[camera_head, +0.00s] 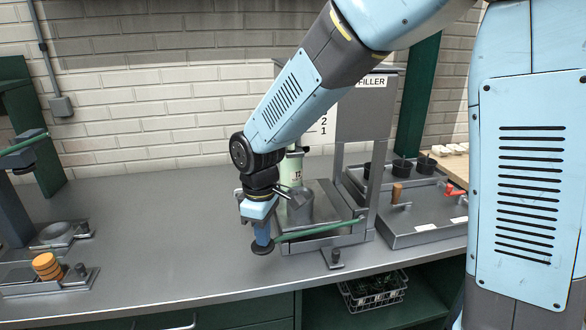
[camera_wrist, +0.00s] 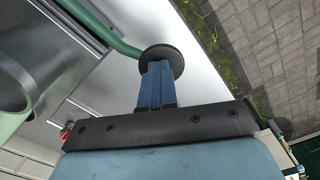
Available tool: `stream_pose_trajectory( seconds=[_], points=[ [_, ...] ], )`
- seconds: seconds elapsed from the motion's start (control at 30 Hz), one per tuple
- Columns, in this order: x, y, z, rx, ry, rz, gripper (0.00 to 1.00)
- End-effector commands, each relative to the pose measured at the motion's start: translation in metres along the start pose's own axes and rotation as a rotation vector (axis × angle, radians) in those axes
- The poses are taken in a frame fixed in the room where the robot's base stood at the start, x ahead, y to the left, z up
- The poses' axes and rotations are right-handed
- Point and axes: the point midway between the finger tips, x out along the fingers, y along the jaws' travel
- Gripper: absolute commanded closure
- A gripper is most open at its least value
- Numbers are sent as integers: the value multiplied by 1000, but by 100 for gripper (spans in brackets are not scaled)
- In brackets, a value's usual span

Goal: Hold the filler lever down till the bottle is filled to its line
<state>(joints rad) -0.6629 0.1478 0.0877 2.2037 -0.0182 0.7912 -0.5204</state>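In the wrist view the fingers (camera_wrist: 157,84) meet the pad (camera_wrist: 162,62) at the end of the green lever (camera_wrist: 105,32). A pale green bottle (camera_head: 292,168) shows behind my arm, partly hidden. Its fill line and level cannot be made out.
At left, another station has a green bar (camera_head: 24,143) and a stack of orange discs (camera_head: 46,266). A wire basket (camera_head: 374,290) sits below. The middle-left counter (camera_head: 160,220) is clear.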

Motion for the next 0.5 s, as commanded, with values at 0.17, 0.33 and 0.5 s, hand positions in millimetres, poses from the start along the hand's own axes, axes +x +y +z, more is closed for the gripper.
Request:
stream_pose_trajectory(
  seconds=[0.17,0.33,0.5],
  points=[
    [-1,0,0,0,0,0,100],
    [-9,0,-1,1,1,1,100],
    [-19,0,-1,1,1,1,100]
  ],
)
